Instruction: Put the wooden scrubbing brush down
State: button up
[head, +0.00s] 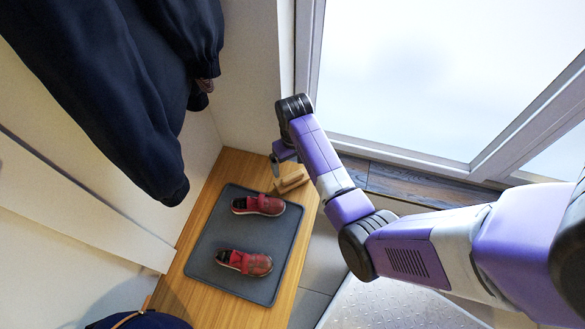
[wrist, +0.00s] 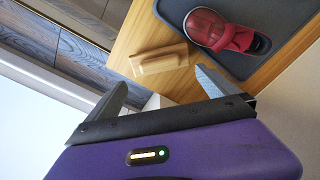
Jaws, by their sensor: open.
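The wooden scrubbing brush (head: 292,181) is a small light-wood block with a raised handle. It appears to rest on the wooden bench (head: 214,166), near the bench's right edge and beside the dark shoe mat. In the wrist view the brush (wrist: 159,60) lies just beyond the fingertips, with bench wood around it. My gripper (wrist: 161,79) is open, and nothing shows between its fingers. In the head view my gripper (head: 275,167) is beside the brush, partly hidden by my wrist; the exact gap cannot be told.
A dark grey mat (head: 208,240) on the bench holds two red shoes, a farther one (head: 258,205) and a nearer one (head: 245,263). Dark jackets (head: 120,85) hang above at the left. A dark blue item (head: 140,321) is at the lower left. A glazed frame stands behind my arm.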

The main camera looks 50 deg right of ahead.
jog(key=s+a+r+n+t+h, duration=0.1)
jog(key=s+a+r+n+t, duration=0.1)
jog(key=s+a+t, duration=0.35)
jog(key=s+a+r+n+t+h, duration=0.1)
jog(key=s+a+n+t+h, duration=0.15)
jog(key=s, duration=0.65)
jog(key=s+a+r+t+y+p, duration=0.1)
jog(key=s+a+r+t, duration=0.1)
jog(key=r, duration=0.7)
jog(key=s+a+r+t+y, duration=0.1)
jog(key=s+a+r+t, duration=0.1)
jog(key=s+a+r, duration=0.3)
jog(key=s+a+r+t+y+p, duration=0.1)
jog(key=a+r, duration=0.4)
jog(key=r, duration=0.8)
jog(key=shift+s+a+t+y+p, duration=0.35)
jog(key=shift+s+t, duration=0.35)
jog(key=shift+s, duration=0.55)
jog(key=shift+n, duration=0.25)
